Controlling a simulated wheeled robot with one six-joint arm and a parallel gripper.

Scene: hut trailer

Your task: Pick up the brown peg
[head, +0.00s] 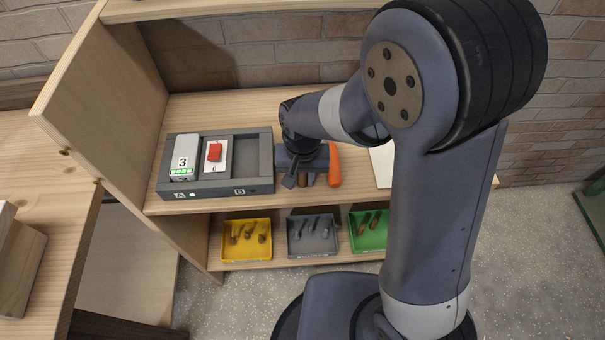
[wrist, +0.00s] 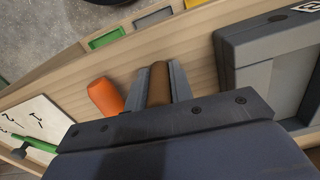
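The brown peg (wrist: 160,84) shows in the wrist view between the two fingers of my gripper (wrist: 161,88). The fingers sit against both its sides, with no clear gap, so my gripper looks shut on it. Its lower end is hidden behind the gripper body. In the head view my gripper (head: 303,180) is low over the shelf, just right of the grey box, and the peg is mostly hidden there.
An orange handle (head: 334,165) is close to the right of my gripper. The grey box (head: 248,181) with a red switch (head: 214,152) is on the left. Yellow (head: 235,259), grey (head: 300,252) and green (head: 357,246) trays hold small parts on the lower shelf. A white sheet (head: 381,163) lies further right.

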